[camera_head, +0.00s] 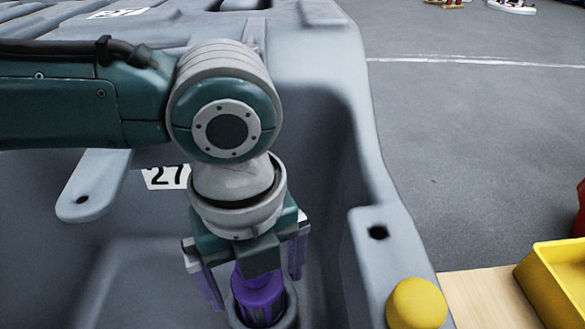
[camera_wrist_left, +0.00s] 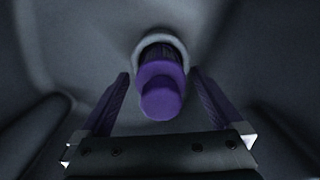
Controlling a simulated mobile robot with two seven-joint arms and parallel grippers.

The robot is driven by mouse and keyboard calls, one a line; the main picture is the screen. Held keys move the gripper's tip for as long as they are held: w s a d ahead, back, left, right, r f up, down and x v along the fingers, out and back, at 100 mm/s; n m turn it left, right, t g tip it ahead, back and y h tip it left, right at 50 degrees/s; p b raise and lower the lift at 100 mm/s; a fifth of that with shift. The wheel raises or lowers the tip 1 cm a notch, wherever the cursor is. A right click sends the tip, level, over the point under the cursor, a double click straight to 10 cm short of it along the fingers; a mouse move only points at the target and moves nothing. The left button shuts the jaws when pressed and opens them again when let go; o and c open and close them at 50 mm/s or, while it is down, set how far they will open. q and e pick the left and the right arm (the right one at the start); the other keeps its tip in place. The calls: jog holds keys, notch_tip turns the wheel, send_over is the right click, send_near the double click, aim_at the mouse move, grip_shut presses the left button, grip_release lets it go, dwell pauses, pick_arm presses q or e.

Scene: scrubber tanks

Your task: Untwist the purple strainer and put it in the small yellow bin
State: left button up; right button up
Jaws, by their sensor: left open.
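The purple strainer (camera_head: 258,298) stands in a round grey socket (camera_head: 287,318) inside the grey tank. In the left wrist view the strainer (camera_wrist_left: 162,92) shows its round purple end, with the socket rim around its far part. My left gripper (camera_head: 254,287) reaches down over it, open, with one purple finger on either side. In the left wrist view the left gripper's fingers (camera_wrist_left: 160,88) are apart from the strainer, with a gap on both sides. The small yellow bin (camera_head: 555,285) is at the lower right, cut by the frame edge. My right gripper is not in view.
The tank's grey wall (camera_head: 345,130) rises beside my left arm. A yellow knob (camera_head: 416,304) sits on the tank's right edge, near the bin. The bin stands by a light wooden surface (camera_head: 490,298). A red object (camera_head: 581,208) shows at the right edge. Open grey floor lies beyond.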

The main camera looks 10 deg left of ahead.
pick_arm(q)
jog(key=shift+f, duration=0.45)
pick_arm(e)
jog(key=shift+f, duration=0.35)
pick_arm(q)
jog(key=c, duration=1.5)
jog(key=shift+r, duration=0.1)
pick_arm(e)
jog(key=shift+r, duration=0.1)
pick_arm(q)
jog(key=shift+r+n+p, duration=0.1)
jog(key=shift+n+p, duration=0.7)
jog(key=shift+p, duration=0.2)
jog(key=shift+n+p, duration=0.4)
jog(key=shift+c, duration=0.2)
jog(key=shift+n, duration=0.3)
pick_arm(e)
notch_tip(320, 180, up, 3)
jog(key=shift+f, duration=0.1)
